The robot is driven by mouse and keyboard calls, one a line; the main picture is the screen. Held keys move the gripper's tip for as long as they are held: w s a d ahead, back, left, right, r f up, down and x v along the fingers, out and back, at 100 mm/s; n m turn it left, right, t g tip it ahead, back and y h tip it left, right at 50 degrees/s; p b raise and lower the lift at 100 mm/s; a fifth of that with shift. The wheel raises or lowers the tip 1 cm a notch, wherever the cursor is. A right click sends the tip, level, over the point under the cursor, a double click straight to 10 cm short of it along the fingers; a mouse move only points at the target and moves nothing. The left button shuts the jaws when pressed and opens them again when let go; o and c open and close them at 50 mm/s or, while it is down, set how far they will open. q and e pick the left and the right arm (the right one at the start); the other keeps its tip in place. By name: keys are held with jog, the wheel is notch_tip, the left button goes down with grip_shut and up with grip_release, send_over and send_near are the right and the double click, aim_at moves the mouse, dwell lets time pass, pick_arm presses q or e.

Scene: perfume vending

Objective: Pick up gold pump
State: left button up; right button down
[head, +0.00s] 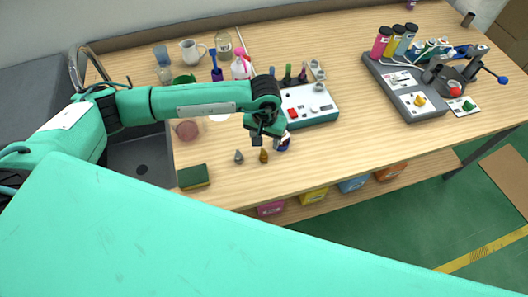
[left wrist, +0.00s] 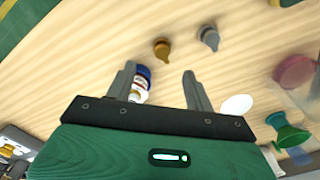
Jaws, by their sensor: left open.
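The gold pump (head: 263,156) stands on the wooden table near its front edge. In the left wrist view the gold pump (left wrist: 162,47) lies ahead of the gap between my fingertips. My left gripper (head: 266,138) is open and empty, just behind the pump in the head view, pointing down toward the table. In the wrist view its two fingers (left wrist: 159,76) are apart and do not touch the pump. A similar grey pump (head: 239,157) stands beside the gold one, and it also shows in the wrist view (left wrist: 209,38). My right gripper is not in view.
A small bottle with a blue cap (head: 284,143) stands close by the left gripper; in the wrist view it (left wrist: 142,76) is beside one finger. A green-yellow sponge (head: 194,177) lies left. A white-and-teal device (head: 310,104) and a grey station (head: 405,88) stand behind and right.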

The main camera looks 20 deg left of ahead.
aim_at(264, 153)
pick_arm(q)
notch_tip(264, 153, down, 3)
jog(key=shift+w+r+p, duration=0.15)
jog(key=shift+p, duration=0.15)
notch_tip(264, 153, down, 2)
jog(key=shift+f+p, duration=0.1)
jog(key=shift+p, duration=0.85)
jog(key=f, duration=0.1)
jog(key=f+p, duration=0.1)
jog(key=f, duration=0.1)
jog(key=shift+s+a+p, duration=0.15)
jog(key=shift+s+p, duration=0.05)
jog(key=shift+p, duration=0.1)
jog(key=shift+f, duration=0.4)
jog(key=c, duration=1)
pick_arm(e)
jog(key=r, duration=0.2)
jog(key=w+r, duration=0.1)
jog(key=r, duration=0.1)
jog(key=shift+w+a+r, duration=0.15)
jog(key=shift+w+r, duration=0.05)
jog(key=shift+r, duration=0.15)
